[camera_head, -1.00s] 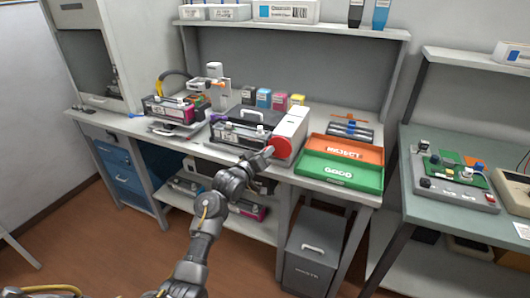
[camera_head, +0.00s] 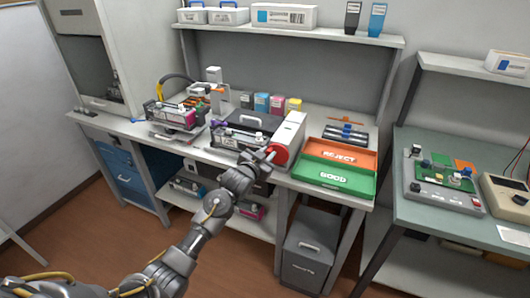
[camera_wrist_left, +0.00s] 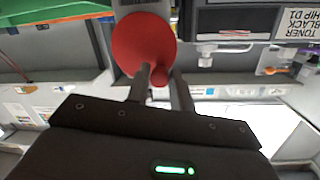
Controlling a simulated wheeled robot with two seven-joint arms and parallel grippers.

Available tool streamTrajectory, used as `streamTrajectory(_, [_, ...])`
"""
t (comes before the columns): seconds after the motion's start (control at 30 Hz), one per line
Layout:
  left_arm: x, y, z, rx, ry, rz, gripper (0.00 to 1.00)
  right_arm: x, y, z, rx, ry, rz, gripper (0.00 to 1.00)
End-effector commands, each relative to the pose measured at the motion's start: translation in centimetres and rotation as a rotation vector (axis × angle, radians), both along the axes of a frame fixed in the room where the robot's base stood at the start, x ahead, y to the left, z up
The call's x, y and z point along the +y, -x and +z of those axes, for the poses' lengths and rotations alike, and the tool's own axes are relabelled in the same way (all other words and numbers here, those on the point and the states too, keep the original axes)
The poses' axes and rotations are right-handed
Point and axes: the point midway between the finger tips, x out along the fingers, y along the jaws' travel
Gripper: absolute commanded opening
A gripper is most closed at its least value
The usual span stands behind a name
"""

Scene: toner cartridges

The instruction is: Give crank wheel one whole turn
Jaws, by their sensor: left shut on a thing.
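The red crank wheel (camera_head: 279,155) is on the front right end of a grey and white machine (camera_head: 288,130) on the workbench. My left gripper (camera_head: 268,156) reaches up to the wheel from the front. In the left wrist view the red disc (camera_wrist_left: 142,42) fills the space just beyond the fingertips. The fingers of my left gripper (camera_wrist_left: 160,72) are shut on the wheel's handle, which is mostly hidden between them. My right gripper is in neither view.
A green GOOD tray (camera_head: 334,177) and an orange REJECT tray (camera_head: 339,155) lie just right of the wheel. Toner boxes (camera_head: 262,102) stand behind the machine. A cartridge (camera_head: 172,115) rests in a stand at left. A grey bin (camera_head: 309,250) stands below the bench.

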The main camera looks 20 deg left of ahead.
Motion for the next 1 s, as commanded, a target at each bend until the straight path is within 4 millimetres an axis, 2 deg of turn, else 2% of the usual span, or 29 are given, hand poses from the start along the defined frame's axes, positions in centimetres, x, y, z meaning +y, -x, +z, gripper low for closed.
streamTrajectory(0.6, [-1.9,0.1,1.1,-0.038,-0.573,0.0,0.0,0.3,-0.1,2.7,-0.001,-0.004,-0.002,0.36])
streamTrajectory(1.0, [-2.8,0.1,1.0,-0.054,-0.824,-0.001,0.0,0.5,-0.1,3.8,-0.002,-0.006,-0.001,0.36])
